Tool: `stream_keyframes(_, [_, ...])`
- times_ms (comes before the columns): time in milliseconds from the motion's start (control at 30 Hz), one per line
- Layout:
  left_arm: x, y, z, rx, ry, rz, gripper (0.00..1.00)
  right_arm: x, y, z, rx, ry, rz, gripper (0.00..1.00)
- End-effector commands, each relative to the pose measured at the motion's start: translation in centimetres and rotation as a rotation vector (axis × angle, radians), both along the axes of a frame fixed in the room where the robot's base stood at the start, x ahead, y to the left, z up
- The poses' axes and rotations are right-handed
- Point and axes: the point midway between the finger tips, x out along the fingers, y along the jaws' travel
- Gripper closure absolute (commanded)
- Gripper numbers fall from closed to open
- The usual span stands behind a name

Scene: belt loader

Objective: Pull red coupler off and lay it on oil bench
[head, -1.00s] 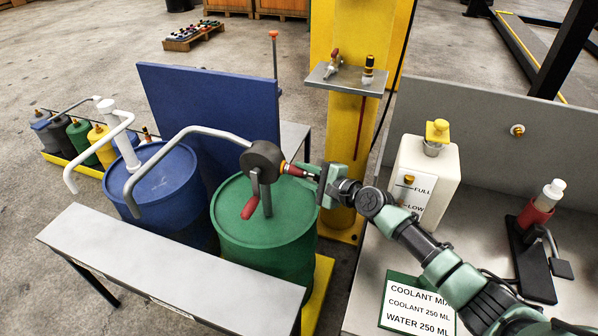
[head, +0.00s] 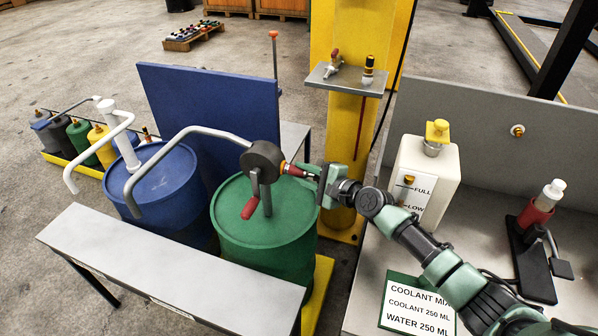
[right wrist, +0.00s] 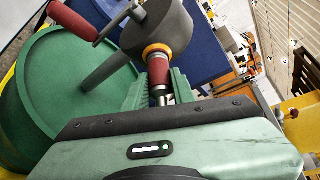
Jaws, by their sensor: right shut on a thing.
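The red coupler (head: 291,169) sits on the side of the dark round pump head (head: 262,160) above the green drum (head: 238,228). It lies roughly level and still meets the pump at an orange ring. My right gripper (head: 314,174) is shut on the coupler's outer end. In the right wrist view the coupler (right wrist: 158,68) runs from the pump to between the fingers (right wrist: 160,92). A grey bench (head: 172,270) stands in front of the drums with a bare top; I take it as the oil bench. My left gripper is out of view.
The pump's curved spout (head: 180,135) and red crank handle (head: 250,208) are close by. A blue drum (head: 170,195) and blue panel (head: 205,110) stand behind. A yellow column (head: 345,130) with a small shelf (head: 345,80) rises near my right arm. A white tank (head: 440,165) stands at right.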

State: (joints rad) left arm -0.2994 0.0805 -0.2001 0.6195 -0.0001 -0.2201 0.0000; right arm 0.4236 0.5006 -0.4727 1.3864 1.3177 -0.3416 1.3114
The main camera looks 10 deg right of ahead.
Motion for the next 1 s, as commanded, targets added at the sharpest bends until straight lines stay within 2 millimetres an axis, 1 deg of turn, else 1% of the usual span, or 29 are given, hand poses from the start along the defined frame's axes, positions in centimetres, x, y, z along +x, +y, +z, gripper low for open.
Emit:
stream_keyframes(533, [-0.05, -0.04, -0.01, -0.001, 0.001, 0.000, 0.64, -0.04, -0.01, -0.05, -0.001, 0.000, 0.001, 1.00])
stream_keyframes(1000, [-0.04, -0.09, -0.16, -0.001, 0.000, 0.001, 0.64, -0.53, -0.74, -0.08, 0.000, 0.001, 0.000, 1.00])
